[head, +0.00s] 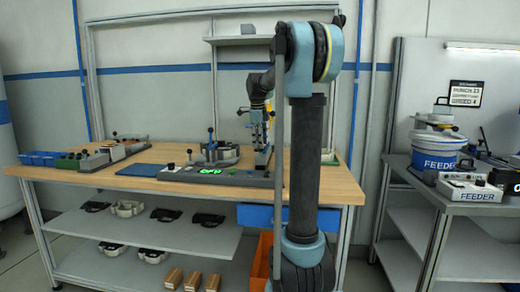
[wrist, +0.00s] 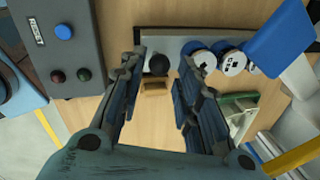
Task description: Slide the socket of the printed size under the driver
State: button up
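My gripper (wrist: 160,62) points down over the wooden bench with its fingers apart and nothing held between them. In the head view my gripper (head: 257,122) is above the right part of the bench, beside my arm. In the wrist view, several round sockets with white printed tops stand in a row on a dark strip; two are the nearer socket (wrist: 204,62) and the one beside it (wrist: 233,63). Their print is too small to read. A dark round knob or socket (wrist: 159,64) and a small tan block (wrist: 155,87) show between the fingers. I cannot make out the driver for certain.
A blue part (wrist: 275,38) and a green frame (wrist: 243,104) lie to the right.

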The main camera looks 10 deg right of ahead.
jog(key=shift+w+d+f, duration=0.1)
jog(key=shift+w+f, duration=0.05)
jog(key=shift+f, duration=0.6)
jog(key=shift+w+d+f, duration=0.1)
jog(key=shift+f, duration=0.6)
grip_shut()
jog(key=shift+w+d, duration=0.2)
jog(key=shift+w, duration=0.5)
jog(key=shift+w+d, duration=0.25)
jog(key=shift+w, duration=0.5)
jog(key=shift+w+d, duration=0.2)
jog(key=shift+w, duration=0.5)
grip_release()
